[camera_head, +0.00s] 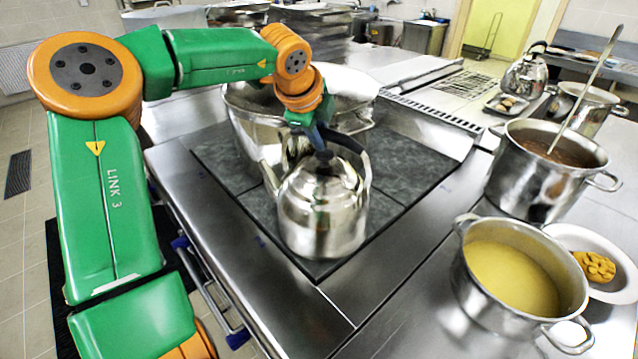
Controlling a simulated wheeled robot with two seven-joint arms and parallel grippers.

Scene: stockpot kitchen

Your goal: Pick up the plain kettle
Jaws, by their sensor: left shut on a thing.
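The plain kettle (322,211) is shiny steel with a black handle and a dark lid knob. It is upright at the front part of the dark cooktop, in the middle of the head view. I cannot tell whether its base touches the cooktop. My left gripper (322,150) reaches down from the upper left and is shut on the kettle at its top, by the knob and handle. Its fingertips are mostly hidden. My right gripper is out of view.
A large steel pot (245,107) stands right behind the kettle. A pot of yellow soup (470,285), a taller pot (520,185) with a ladle and a white plate (622,290) of food stand at the right. Another kettle (524,77) is far back. The steel counter in front is clear.

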